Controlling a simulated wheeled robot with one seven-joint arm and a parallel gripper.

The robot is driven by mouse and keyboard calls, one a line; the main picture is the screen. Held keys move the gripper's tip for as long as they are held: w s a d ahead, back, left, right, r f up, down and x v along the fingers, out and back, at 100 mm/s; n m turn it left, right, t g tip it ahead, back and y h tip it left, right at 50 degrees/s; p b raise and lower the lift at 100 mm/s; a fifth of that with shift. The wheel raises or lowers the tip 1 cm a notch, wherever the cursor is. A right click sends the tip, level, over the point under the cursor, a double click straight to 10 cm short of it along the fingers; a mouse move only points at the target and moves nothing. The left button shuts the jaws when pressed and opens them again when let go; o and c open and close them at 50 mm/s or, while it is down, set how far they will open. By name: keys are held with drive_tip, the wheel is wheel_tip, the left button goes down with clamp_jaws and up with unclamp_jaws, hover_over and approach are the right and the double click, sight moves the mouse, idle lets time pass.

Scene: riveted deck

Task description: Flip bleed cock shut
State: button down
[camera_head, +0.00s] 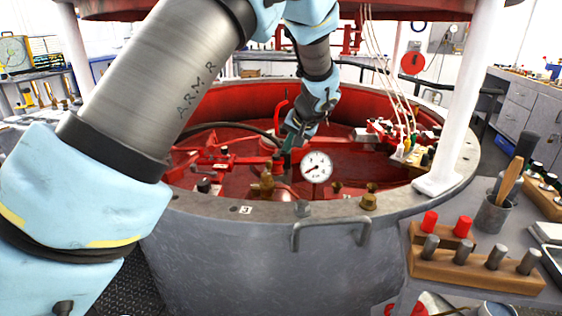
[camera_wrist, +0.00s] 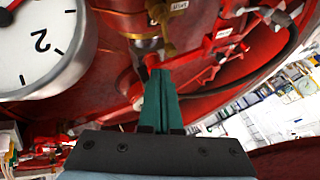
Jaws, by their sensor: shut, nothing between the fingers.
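The bleed cock appears to be the brass fitting (camera_head: 266,182) just left of the white dial gauge (camera_head: 317,166), inside the near rim of the red-lined tub. In the wrist view a brass fitting with a small lever (camera_wrist: 166,36) stands at top centre, just beyond my fingertips. My gripper (camera_wrist: 158,72) has green fingers, shut together and empty, pointing at its base. I cannot tell whether they touch it. In the head view my gripper (camera_head: 288,160) reaches down behind the fitting, beside the gauge, and its fingertips are partly hidden. Which way the lever is set is unclear.
The gauge (camera_wrist: 40,45) is close on the left in the wrist view. A red lever part with a pale label (camera_wrist: 222,40) is to the right. Another brass fitting (camera_head: 369,198) stands on the tub rim (camera_head: 420,200). A white post (camera_head: 462,100) rises at right.

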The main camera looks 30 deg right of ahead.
drive_tip(key=p, duration=0.3)
approach(269, 171)
drive_tip(key=w+f, duration=0.1)
drive_tip(key=w+d+f, duration=0.1)
drive_tip(key=w+f, duration=0.1)
drive_tip(key=w+d+f, duration=0.1)
drive_tip(key=shift+w+d+f, duration=0.2)
drive_tip(key=shift+w, duration=0.1)
